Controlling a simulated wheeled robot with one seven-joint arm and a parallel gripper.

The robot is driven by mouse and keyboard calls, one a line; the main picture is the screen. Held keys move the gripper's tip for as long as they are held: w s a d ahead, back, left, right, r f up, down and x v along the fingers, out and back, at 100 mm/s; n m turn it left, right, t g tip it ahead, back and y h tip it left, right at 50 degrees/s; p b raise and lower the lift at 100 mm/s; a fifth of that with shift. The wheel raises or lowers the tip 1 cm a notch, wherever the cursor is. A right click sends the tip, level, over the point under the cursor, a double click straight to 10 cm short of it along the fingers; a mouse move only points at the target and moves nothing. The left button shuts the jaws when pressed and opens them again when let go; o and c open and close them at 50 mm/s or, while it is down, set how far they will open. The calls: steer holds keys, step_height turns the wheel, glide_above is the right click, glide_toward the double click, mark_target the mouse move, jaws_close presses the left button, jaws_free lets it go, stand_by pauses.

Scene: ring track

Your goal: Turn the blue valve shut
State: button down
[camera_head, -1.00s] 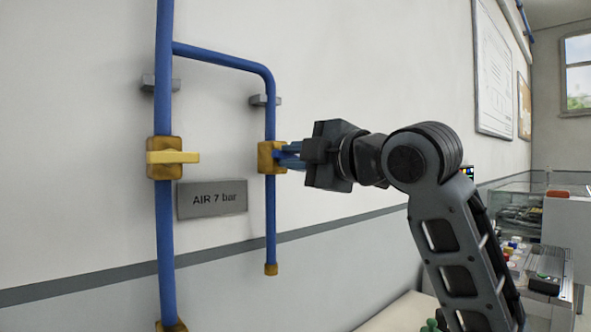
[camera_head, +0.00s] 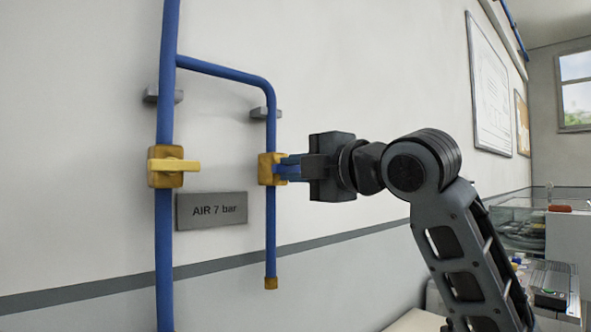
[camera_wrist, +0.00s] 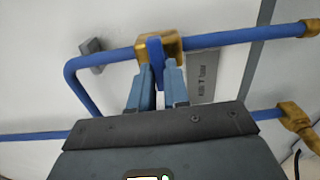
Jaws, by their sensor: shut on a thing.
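The blue valve has a brass body (camera_head: 265,168) on the right-hand, thinner blue pipe. My gripper (camera_head: 288,168) reaches it from the right, and its fingers are shut on the blue handle (camera_wrist: 155,50). In the wrist view the handle shows as a blue tab between the two fingertips (camera_wrist: 158,75), beside the brass body (camera_wrist: 172,42). The handle appears to lie across the pipe, but the fingers hide much of it.
A second valve with a yellow lever (camera_head: 175,166) sits on the thicker pipe to the left, its lever across the pipe. A grey plate reading "AIR 7 bar" (camera_head: 212,210) is between the pipes. Grey brackets (camera_head: 262,113) hold the pipes. A bench with equipment (camera_head: 550,280) stands right.

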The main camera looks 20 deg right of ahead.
steer(key=c, duration=1.1)
jaws_free()
steer(key=v, duration=0.7)
steer(key=shift+s+b, duration=0.35)
steer(key=shift+s, duration=0.05)
